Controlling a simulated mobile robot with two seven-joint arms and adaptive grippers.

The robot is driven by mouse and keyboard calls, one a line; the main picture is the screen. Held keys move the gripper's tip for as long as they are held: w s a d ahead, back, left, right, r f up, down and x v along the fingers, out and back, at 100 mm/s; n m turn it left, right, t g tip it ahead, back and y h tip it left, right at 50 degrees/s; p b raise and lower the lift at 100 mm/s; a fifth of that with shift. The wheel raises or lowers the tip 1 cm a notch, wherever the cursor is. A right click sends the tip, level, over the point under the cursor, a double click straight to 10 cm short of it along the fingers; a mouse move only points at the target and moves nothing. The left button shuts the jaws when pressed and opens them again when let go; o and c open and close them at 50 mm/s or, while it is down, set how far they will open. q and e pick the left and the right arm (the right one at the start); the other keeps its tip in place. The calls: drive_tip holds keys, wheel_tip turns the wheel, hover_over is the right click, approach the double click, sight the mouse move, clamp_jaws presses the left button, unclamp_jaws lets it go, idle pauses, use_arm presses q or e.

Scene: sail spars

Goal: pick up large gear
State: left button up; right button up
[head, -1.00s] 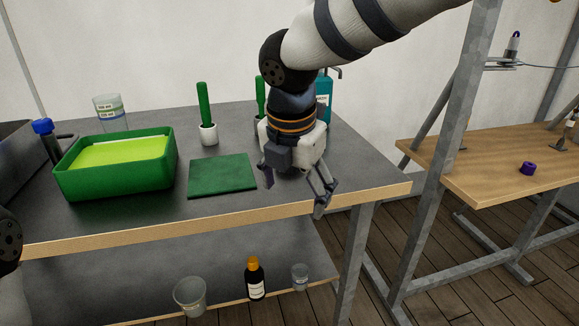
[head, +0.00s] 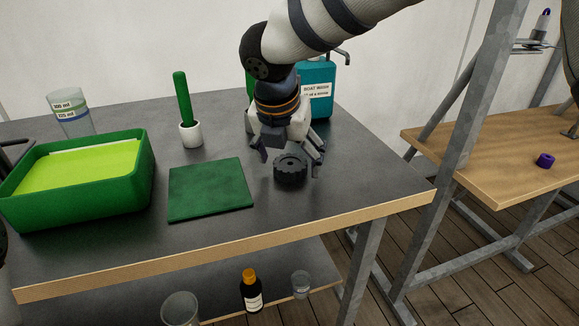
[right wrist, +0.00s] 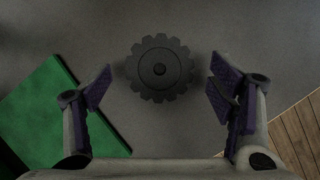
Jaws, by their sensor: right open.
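The large gear (head: 290,170) is dark grey with teeth around its rim. It lies flat on the grey table top, right of the green mat. My right gripper (head: 291,168) is open above and just behind the gear in the head view. In the right wrist view the gear (right wrist: 160,69) sits centred between the open, purple-padded fingers (right wrist: 160,90), a little ahead of the tips, with a gap on both sides. My left gripper is not in view.
The green mat (head: 211,190) lies left of the gear. A green tray (head: 125,185), a white pot with a green-handled tool (head: 190,134) and a teal bottle (head: 317,85) stand around. The table's front wooden edge (head: 230,236) is near.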

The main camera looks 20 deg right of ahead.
drive_tip(key=shift+w+d+f, duration=0.15)
drive_tip(key=shift+w+f, duration=0.1)
drive_tip(key=shift+f, duration=0.2)
drive_tip(key=c, duration=1.4)
drive_tip(key=shift+o, duration=0.2)
drive_tip(key=shift+r, duration=0.15)
